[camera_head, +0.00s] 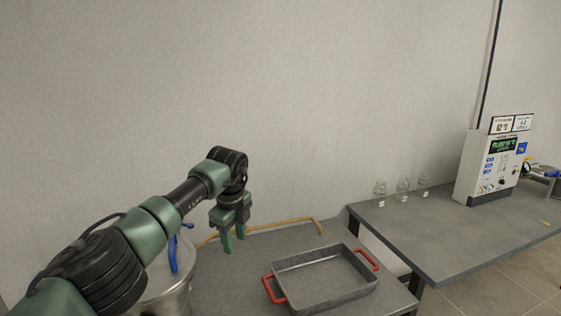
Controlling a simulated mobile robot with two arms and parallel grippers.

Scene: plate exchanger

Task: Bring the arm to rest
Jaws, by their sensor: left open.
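My left arm comes in from the lower left. My left gripper (232,246) points down with its green fingers apart and nothing between them. It hangs above the left part of the near grey table (228,283), to the left of the tray. My right gripper does not show.
A grey metal tray (325,299) with red handles sits on the near table. A metal vessel (178,288) with a blue handle (172,254) stands beside my arm. A yellow hose (285,222) runs behind. Glass flasks (402,190) and a control box (488,165) stand on the right table (440,236).

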